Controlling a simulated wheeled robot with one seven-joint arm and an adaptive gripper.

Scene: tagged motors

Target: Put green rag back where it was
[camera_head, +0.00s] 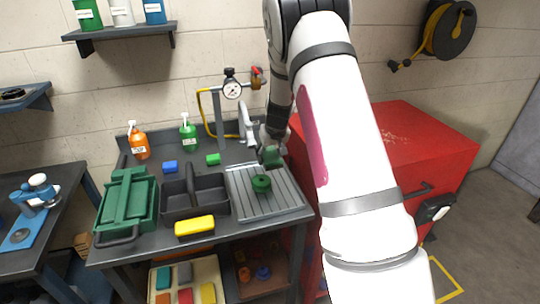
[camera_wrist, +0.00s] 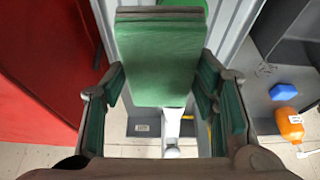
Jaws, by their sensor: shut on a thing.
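My gripper (camera_head: 270,146) is over the back of the ribbed drain board (camera_head: 285,203), beside the tap. In the wrist view its fingers (camera_wrist: 160,78) are shut on a flat green slab with a dark edge, which I take to be the green rag (camera_wrist: 160,58). The rag also shows as a green patch under my gripper in the head view (camera_head: 272,158). It appears to be held above the board; any contact below is hidden. A round green object (camera_head: 261,183) sits on the board in front of my gripper.
A black caddy (camera_head: 177,205) stands left of the board, with a yellow block (camera_head: 195,226) at its front. Small blue (camera_head: 170,167) and green (camera_head: 213,159) blocks lie behind it. A green toolbox (camera_head: 127,205) is further left. A red cabinet (camera_head: 410,145) stands at right.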

